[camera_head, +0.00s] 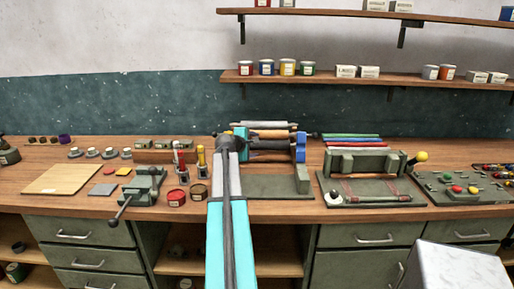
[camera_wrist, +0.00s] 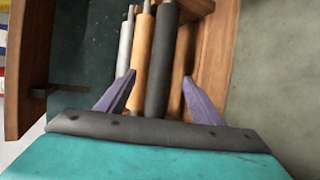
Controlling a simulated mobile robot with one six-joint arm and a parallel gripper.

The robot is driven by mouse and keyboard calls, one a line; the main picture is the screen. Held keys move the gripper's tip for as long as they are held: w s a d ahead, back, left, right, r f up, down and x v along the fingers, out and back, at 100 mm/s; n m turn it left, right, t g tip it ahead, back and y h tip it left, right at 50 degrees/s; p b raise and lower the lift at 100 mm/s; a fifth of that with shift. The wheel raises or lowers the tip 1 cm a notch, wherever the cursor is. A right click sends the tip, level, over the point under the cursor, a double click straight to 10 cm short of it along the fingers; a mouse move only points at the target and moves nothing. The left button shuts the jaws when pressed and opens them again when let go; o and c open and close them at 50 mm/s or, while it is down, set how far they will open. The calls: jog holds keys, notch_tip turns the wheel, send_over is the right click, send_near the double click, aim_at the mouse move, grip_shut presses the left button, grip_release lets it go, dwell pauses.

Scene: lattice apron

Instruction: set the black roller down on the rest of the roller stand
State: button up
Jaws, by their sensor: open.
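The black roller (camera_wrist: 163,60) lies alongside an orange-tan roller (camera_wrist: 144,60) and a pale grey roller (camera_wrist: 125,45) in the wrist view. My gripper (camera_wrist: 159,77) is open, its two purple fingers apart. The black roller shows between them, with no finger visibly closed on it. In the head view the black roller (camera_head: 270,145) lies crosswise among the other rollers. A blue end piece (camera_head: 300,147) at their right looks like part of the roller stand. The rest under the black roller is hidden, so I cannot tell whether it is seated. My arm covers the left ends.
A grey-green plate (camera_head: 265,187) lies in front of the rollers. A green fixture (camera_head: 362,180) with a yellow-knobbed lever stands to the right. Red and brown tins (camera_head: 176,197) and a vise (camera_head: 140,187) are on the left. Shelves (camera_head: 370,80) run above.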

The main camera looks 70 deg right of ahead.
jog(key=shift+b+v, duration=0.35)
jog(key=shift+v, duration=2.2)
jog(key=shift+r, duration=0.1)
jog(key=shift+s, duration=0.1)
